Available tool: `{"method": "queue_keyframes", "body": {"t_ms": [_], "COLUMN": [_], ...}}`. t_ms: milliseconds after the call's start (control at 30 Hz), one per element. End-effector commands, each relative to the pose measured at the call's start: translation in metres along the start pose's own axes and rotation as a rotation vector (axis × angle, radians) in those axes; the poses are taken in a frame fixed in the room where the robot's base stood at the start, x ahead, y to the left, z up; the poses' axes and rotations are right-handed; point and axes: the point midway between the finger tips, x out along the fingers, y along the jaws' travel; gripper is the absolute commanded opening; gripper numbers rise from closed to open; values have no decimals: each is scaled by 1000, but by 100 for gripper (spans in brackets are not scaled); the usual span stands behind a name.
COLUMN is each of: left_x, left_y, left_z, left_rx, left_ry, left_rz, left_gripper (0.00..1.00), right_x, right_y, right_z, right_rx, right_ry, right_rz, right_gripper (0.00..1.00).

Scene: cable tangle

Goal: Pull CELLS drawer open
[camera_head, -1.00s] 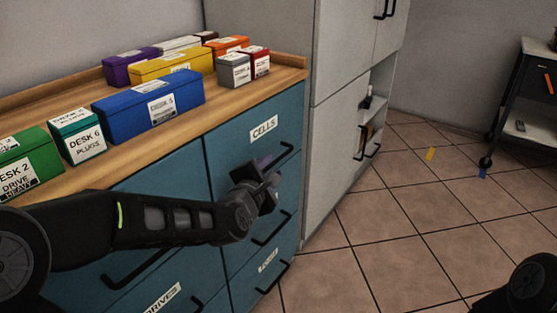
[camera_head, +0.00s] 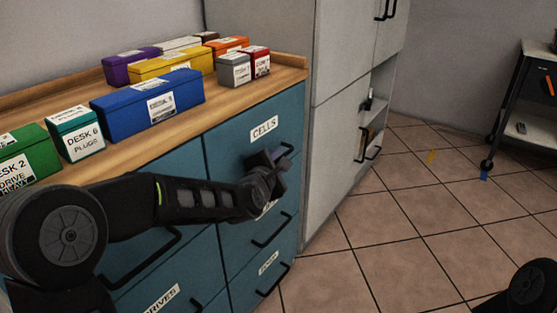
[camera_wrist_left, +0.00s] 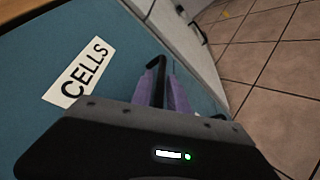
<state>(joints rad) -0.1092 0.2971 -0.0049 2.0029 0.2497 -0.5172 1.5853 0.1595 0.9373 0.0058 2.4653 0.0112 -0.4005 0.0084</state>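The CELLS drawer (camera_head: 230,152) is the top drawer in the right column of the blue cabinet, with a white label (camera_head: 264,129). Its front looks flush with the cabinet. My left gripper (camera_head: 277,156) is at its black handle, hiding much of it in the head view. In the left wrist view, the purple fingers (camera_wrist_left: 164,92) sit close on both sides of the handle (camera_wrist_left: 154,66), with no clear gap, so they look shut on it. The label (camera_wrist_left: 80,72) shows to the left there. My right gripper is out of view.
Boxes, including a blue one (camera_head: 150,105), stand on the wooden top (camera_head: 215,125). More drawers lie below. A grey tall cabinet (camera_head: 335,140) stands right of the drawers. The tiled floor (camera_head: 400,235) in front is mostly clear. A dark cart (camera_head: 525,105) stands at far right.

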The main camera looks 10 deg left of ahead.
Motion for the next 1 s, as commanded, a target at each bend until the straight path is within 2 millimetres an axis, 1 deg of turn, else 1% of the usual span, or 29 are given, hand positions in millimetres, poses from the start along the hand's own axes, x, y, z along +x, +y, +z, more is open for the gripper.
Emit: {"method": "queue_keyframes", "body": {"t_ms": [33,200,233,1000], "left_x": [0,0,0,0], "left_y": [0,0,0,0], "left_z": [0,0,0,0], "left_rx": [0,0,0,0], "left_ry": [0,0,0,0], "left_rz": [0,0,0,-1], "left_gripper": [15,1,0,0], "right_x": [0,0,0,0], "right_y": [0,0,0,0], "right_z": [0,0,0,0], "right_rx": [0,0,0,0], "right_ry": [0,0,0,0], "right_rz": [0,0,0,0], "right_gripper": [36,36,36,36]}}
